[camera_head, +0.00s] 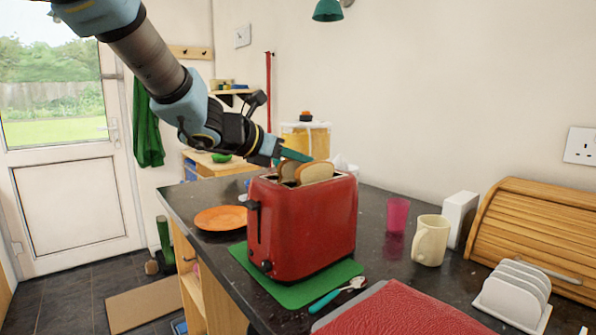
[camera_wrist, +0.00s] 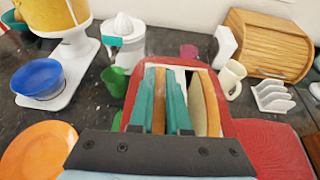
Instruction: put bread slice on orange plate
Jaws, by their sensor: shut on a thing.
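Two bread slices stand in the slots of the red toaster (camera_head: 308,228). The nearer bread slice (camera_head: 318,171) pokes up from its slot, and the other bread slice (camera_head: 288,168) is beside it, at my gripper. My gripper (camera_head: 281,156) reaches down over the toaster, its teal fingers shut on one slice. In the wrist view, that slice (camera_wrist: 159,102) shows edge-on between the fingers (camera_wrist: 167,104), and the other slice (camera_wrist: 205,100) stands to the right. The orange plate (camera_head: 220,218) lies empty left of the toaster; it also shows in the wrist view (camera_wrist: 38,152).
A green mat (camera_head: 300,292) lies under the toaster. A pink cup (camera_head: 398,213), cream mug (camera_head: 431,240), toast rack (camera_head: 513,297) and wooden bread bin (camera_head: 535,235) stand to the right. A blue bowl (camera_wrist: 38,78) and white juicer (camera_wrist: 123,38) stand behind. The counter edge is close to the plate.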

